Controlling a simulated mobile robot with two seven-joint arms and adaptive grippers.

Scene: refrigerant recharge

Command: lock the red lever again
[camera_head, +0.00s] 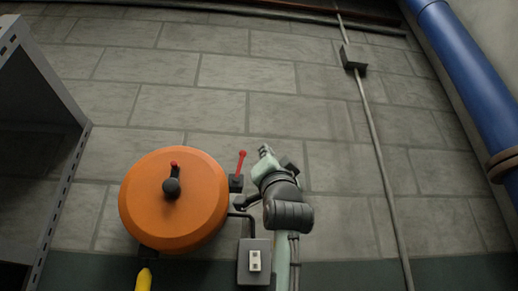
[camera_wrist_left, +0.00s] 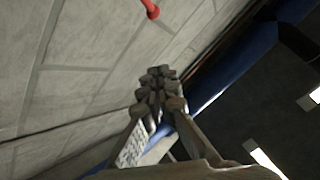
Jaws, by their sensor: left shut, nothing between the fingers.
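The red lever (camera_head: 241,161) stands up, leaning slightly right, from a small black block (camera_head: 236,183) at the right side of an orange round tank (camera_head: 174,222). Its rounded red end shows at the top edge of the left wrist view (camera_wrist_left: 150,9). My left gripper (camera_head: 264,151) is just right of the lever in the head view, pointing up. In the left wrist view its fingers (camera_wrist_left: 155,83) are together with nothing between them, apart from the lever. The lever's base is outside the wrist view. My right gripper is not in view.
A black knob with a red tip (camera_head: 172,182) sits on the tank. A grey switch box (camera_head: 254,262) is below the lever. A thin pipe (camera_head: 376,150) and a blue pipe (camera_head: 468,70) run at the right. A metal shelf (camera_head: 42,140) stands at the left.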

